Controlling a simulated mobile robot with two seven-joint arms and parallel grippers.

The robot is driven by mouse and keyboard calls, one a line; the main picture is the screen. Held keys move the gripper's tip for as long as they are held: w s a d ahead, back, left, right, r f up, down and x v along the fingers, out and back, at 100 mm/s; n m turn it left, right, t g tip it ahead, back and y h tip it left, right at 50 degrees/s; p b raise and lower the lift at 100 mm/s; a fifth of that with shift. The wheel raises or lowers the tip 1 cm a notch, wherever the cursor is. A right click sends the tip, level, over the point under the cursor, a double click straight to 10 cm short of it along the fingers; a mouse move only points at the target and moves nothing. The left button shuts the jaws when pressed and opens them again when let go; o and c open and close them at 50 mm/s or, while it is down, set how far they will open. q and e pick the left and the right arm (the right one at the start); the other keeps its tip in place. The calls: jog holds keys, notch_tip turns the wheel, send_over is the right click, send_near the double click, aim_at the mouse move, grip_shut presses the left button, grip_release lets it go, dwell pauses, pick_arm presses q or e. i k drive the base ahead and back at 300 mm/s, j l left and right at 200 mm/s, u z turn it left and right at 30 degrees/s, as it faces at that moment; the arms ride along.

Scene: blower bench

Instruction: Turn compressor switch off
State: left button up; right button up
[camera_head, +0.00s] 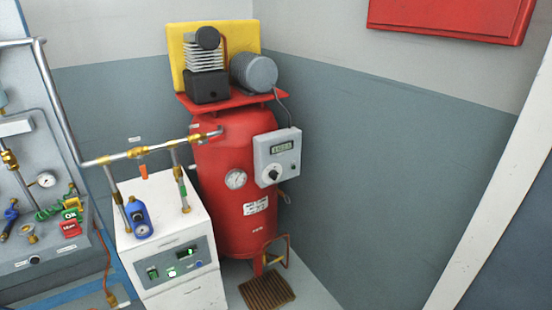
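The red compressor (228,210) stands upright in the corner, with a motor (254,73) and finned pump on its top plate. A light grey control box (277,157) is fixed to its right front. The box has a small display (282,147) and a dark rotary switch (272,174) below it with a light pointer. The exact switch position is too small to read. Neither of my grippers shows in the head view.
A white dryer unit (172,250) stands in front left of the compressor. A metal pipe (150,151) with brass fittings runs across above it. A bench panel (45,250) with gauges is at far left. A brown grate (266,291) lies on the floor. A red wall cabinet (450,18) hangs at upper right.

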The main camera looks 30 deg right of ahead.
aim_at(273, 174)
jog(key=i+l+u, duration=0.15)
jog(key=l, duration=0.25)
jog(key=l+u, duration=0.15)
jog(key=l, duration=0.25)
jog(key=i+l+u, duration=0.15)
jog(key=l, duration=0.3)
